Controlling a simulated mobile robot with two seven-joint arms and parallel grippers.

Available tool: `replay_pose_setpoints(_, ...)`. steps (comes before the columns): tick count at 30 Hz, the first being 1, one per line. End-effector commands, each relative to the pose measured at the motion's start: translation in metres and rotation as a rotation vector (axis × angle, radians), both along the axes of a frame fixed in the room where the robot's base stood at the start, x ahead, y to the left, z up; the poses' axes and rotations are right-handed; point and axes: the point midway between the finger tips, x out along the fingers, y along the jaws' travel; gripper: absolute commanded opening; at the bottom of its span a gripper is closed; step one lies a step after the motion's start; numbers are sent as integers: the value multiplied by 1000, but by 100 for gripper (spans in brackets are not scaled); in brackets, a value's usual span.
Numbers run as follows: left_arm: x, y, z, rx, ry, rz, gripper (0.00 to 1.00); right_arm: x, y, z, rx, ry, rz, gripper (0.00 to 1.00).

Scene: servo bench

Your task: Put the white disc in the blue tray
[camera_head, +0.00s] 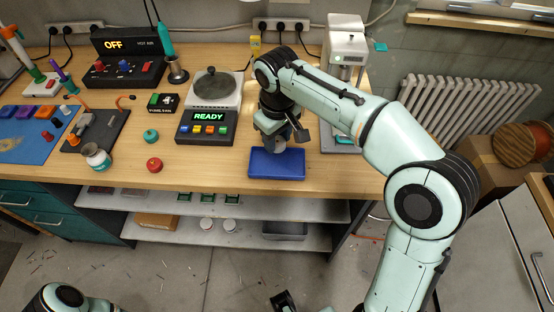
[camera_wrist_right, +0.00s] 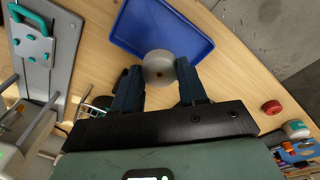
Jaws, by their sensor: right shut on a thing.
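In the head view the right gripper (camera_head: 278,138) points down over the back edge of the blue tray (camera_head: 277,166). The disc shows there only as a small pale patch (camera_head: 280,145). In the wrist view the disc overlaps the near edge of the tray (camera_wrist_right: 135,42), whose visible floor is empty. The gap between disc and tray cannot be judged.
A white-and-grey device (camera_head: 345,45) stands behind on the right. A red knob-like piece (camera_head: 154,165) and a small jar (camera_head: 96,157) stand farther left. The bench front edge runs close below the tray.

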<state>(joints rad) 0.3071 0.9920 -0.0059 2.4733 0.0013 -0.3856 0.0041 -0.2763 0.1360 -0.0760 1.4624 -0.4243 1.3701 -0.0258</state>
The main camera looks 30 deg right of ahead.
Motion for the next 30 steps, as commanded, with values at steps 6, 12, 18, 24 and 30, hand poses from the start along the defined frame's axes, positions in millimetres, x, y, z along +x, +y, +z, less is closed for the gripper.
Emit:
replay_pose_setpoints(6,-2,0,-7,0,2,0,0,0,0,-32,0,1,0,8)
replay_pose_setpoints(12,-3,0,-12,0,3,0,0,0,0,-56,-1,4,1,8)
replay_pose_setpoints(18,-4,0,-16,0,6,0,0,0,-1,-77,-1,1,0,8)
replay_pose_setpoints(24,-4,0,-15,1,5,0,0,0,0,-77,-1,0,0,8)
replay_pose_setpoints(30,-5,0,-17,0,6,0,0,0,0,-81,-1,0,0,45)
